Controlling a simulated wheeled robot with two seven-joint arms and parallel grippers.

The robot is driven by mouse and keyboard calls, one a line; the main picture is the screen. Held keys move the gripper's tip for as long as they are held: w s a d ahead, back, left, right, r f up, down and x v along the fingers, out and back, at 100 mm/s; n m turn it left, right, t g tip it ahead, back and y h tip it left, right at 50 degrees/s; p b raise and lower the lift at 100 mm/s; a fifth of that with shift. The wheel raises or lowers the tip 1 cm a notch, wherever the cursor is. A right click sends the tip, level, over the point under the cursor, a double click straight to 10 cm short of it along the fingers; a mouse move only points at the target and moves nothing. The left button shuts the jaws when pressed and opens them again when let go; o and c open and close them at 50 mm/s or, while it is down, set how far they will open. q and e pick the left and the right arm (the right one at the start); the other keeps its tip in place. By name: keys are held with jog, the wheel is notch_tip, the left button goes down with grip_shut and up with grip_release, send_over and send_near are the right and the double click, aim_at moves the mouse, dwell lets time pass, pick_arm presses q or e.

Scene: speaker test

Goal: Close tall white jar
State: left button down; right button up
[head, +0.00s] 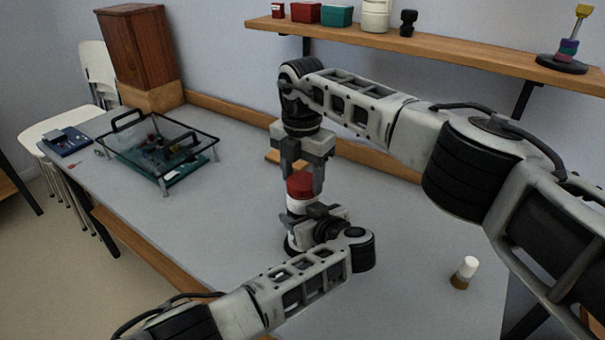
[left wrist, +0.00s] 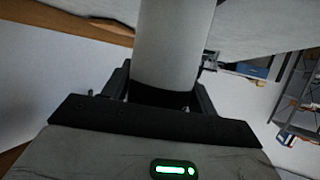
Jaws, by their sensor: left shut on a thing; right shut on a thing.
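The tall white jar (head: 297,204) stands on the grey table, with its red lid (head: 300,183) at its top. My left gripper (head: 312,215) is shut on the jar's body from the side. The white jar body (left wrist: 172,45) also fills the space between its jaws in the left wrist view. My right gripper (head: 304,178) points down from above and is shut on the red lid. The lid looks in line with the jar; I cannot tell how tightly it sits.
A glass-topped case (head: 160,145) with dark handles stands on the table's left. A small white-topped cork-coloured bottle (head: 465,270) stands at the right. A wooden shelf (head: 430,45) with jars and boxes hangs at the back. The table between case and jar is clear.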

jog(key=m, duration=0.5)
jog(key=shift+r, duration=0.1)
jog(key=m, duration=0.5)
jog(key=shift+w, duration=0.1)
jog(key=m, duration=0.8)
jog(key=o, duration=1)
notch_tip(320, 180, up, 12)
jog(key=shift+f, duration=0.1)
